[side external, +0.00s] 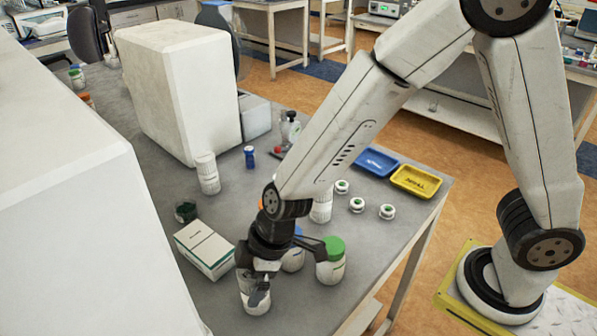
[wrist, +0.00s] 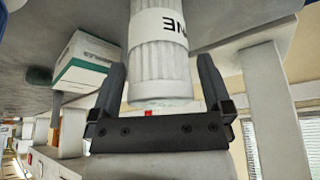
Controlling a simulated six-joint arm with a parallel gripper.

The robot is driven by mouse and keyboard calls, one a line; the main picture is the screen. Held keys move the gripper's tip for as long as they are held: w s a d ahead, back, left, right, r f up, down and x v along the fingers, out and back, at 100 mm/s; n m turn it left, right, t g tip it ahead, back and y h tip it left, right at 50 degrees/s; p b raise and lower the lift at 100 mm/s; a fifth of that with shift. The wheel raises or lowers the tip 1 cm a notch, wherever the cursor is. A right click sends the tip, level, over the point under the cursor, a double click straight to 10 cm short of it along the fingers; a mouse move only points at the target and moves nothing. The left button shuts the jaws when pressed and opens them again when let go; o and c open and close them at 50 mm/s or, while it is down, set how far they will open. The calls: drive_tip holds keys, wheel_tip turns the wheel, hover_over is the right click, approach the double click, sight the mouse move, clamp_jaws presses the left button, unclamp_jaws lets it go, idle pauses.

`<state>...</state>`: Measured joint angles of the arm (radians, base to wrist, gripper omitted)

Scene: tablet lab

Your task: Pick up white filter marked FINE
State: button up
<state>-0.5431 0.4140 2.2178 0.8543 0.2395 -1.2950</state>
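The white filter (wrist: 160,62) is a ribbed white cylinder with a pale band. Part of its dark marking, the letters "NE", shows upside down in the wrist view. My gripper (wrist: 163,76) is open, with one finger on each side of the filter and a narrow gap visible at both sides. In the side view my gripper (side external: 257,287) is low at the front of the bench, and a white cylinder (side external: 252,304) shows below and behind its fingers. Its marking cannot be read there, and its upper part is hidden by the gripper.
A white-green box (side external: 205,249) lies close left of my gripper. A green-capped jar (side external: 331,265) and a blue-capped jar (side external: 293,260) stand close right. Other white cylinders (side external: 208,174) (side external: 321,207) stand farther back. Blue (side external: 377,162) and yellow (side external: 416,181) trays lie at the right.

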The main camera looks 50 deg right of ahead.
drive_tip(key=c, duration=1.2)
drive_tip(key=shift+r, duration=0.15)
drive_tip(key=shift+r, duration=4.9)
